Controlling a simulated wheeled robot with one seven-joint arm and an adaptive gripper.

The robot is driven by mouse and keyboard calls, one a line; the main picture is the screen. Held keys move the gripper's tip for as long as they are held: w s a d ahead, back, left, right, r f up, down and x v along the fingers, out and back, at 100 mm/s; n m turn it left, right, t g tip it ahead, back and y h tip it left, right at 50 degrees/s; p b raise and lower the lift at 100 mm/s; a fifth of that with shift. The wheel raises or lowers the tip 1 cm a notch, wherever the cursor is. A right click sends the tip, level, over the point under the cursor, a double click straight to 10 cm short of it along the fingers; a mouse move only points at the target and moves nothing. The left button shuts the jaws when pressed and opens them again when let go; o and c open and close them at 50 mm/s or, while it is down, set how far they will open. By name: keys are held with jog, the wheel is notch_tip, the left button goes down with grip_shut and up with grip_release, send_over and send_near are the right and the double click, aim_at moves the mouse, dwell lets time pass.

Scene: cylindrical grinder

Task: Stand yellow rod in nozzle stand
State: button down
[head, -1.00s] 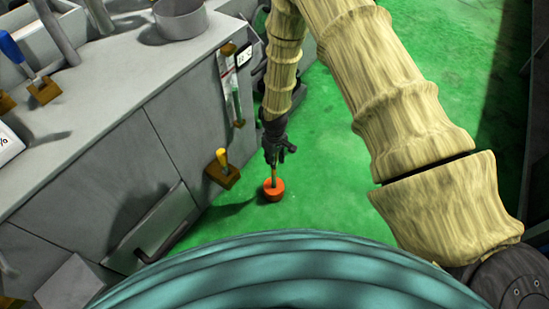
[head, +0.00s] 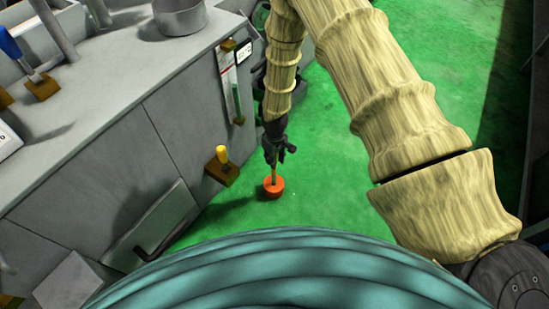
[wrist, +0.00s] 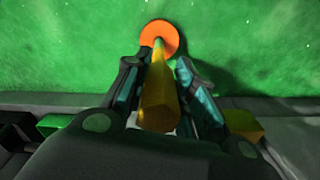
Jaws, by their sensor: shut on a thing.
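My gripper (head: 275,158) hangs low in front of the machine, over the green floor. It is shut on the yellow rod (wrist: 158,100), which lies between its fingers in the wrist view. The rod runs away from the gripper to an orange round disc (head: 274,187) at its far end, which also shows in the wrist view (wrist: 159,36). A brown block (head: 223,174) on the machine's side, left of my gripper, has a yellow-handled piece (head: 222,154) standing in it. I cannot tell which thing is the nozzle stand.
The grey machine cabinet (head: 100,150) fills the left, with a door handle low on its front. A blue-handled tool (head: 12,47) stands in a brown block and a grey round pot (head: 180,18) sits on top. Green floor (head: 440,60) is clear to the right.

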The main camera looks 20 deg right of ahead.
jog(key=shift+f, duration=0.1)
jog(key=c, duration=1.1)
grip_release()
jog(key=shift+r, duration=6)
